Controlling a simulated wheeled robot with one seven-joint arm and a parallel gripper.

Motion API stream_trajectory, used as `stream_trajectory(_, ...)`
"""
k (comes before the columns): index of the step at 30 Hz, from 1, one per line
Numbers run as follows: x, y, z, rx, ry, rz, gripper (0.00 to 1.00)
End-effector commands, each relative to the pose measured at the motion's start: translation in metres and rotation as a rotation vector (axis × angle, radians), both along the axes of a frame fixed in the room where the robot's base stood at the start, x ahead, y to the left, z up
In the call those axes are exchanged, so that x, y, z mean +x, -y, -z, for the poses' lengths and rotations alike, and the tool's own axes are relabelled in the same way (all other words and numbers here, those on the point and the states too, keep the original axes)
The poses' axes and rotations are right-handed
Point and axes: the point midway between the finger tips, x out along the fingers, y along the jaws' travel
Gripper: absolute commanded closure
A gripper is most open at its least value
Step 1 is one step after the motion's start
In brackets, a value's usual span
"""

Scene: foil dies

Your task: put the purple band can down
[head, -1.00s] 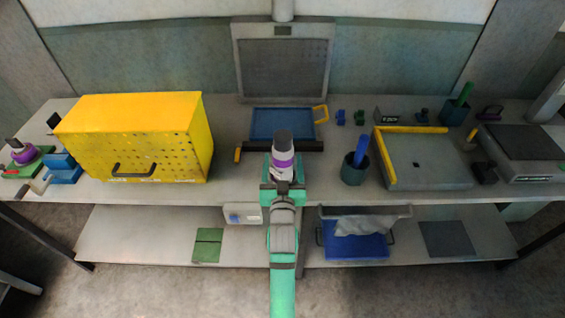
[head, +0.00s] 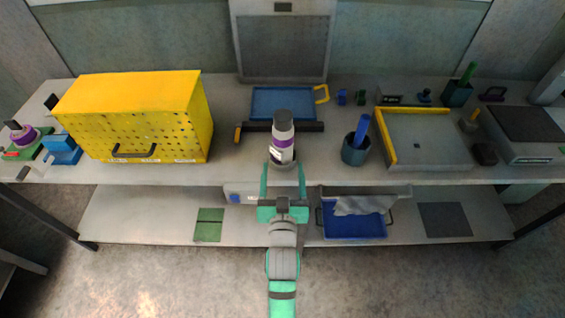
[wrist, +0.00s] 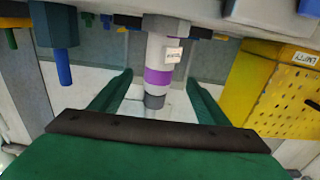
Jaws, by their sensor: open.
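The purple band can (head: 283,142) is white with a purple band and a dark grey cap. It stands upright on the grey bench (head: 235,173) near its front edge, in the middle of the head view. My gripper (head: 283,170) is open at the front edge, in front of the can, with one finger toward each side. In the wrist view, which looks upside down, the can (wrist: 160,58) shows beyond and between the two spread green fingers (wrist: 155,85). Neither finger visibly touches it.
A yellow cabinet (head: 135,105) stands to the left. A dark bar (head: 308,127) and blue tray (head: 283,102) lie behind the can. A dark cup (head: 355,150) with a blue stick stands close on its right. A lower shelf (head: 150,213) runs below.

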Motion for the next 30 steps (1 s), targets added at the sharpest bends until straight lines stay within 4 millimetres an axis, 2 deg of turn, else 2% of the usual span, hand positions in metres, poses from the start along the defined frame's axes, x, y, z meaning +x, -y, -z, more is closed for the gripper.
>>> stream_trajectory(5,-0.016,0.000,0.009,0.001,-0.011,0.001,0.31)
stream_trajectory(8,-0.039,-0.001,0.026,0.004,-0.029,0.002,0.31)
stream_trajectory(12,-0.088,-0.001,0.054,0.008,-0.061,0.004,0.31)
stream_trajectory(18,-0.161,-0.002,0.081,0.009,-0.106,0.006,0.31)
stream_trajectory(24,-0.233,-0.002,0.094,0.008,-0.151,0.006,0.31)
stream_trajectory(30,-0.301,-0.001,0.092,0.005,-0.194,0.005,0.31)
